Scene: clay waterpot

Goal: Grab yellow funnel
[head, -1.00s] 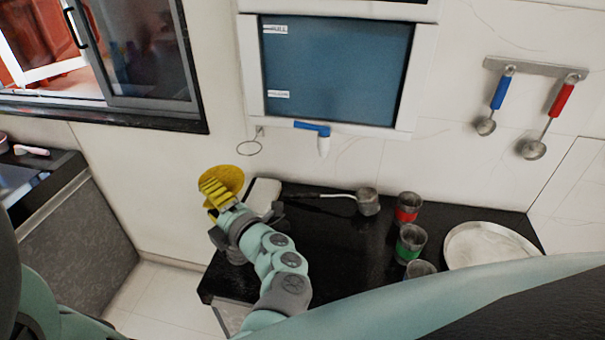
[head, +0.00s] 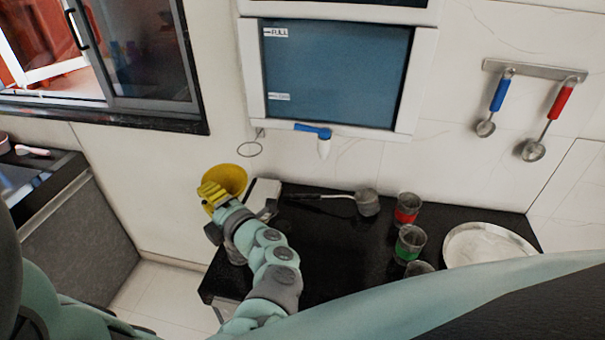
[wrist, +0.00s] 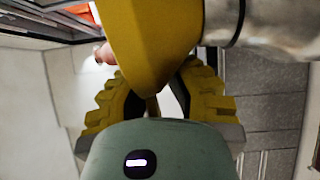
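The yellow funnel (head: 233,178) is at the left end of the black counter, near the wall, its wide mouth partly showing. In the wrist view the funnel (wrist: 155,45) fills the top middle, and its narrow end points toward my palm. My gripper (head: 210,193) is at the funnel's near left side. In the wrist view its two yellow-padded fingers (wrist: 155,85) lie on either side of the funnel and appear shut on its cone. The funnel covers parts of the fingertips, so the contact points are hidden.
A metal ladle (head: 367,202), a red-banded cup (head: 407,208), a green-banded cup (head: 410,243) and a round plate (head: 490,245) stand on the black counter (head: 340,250). A metal cylinder (wrist: 222,20) is close beside the funnel in the wrist view. Open floor lies left of the counter.

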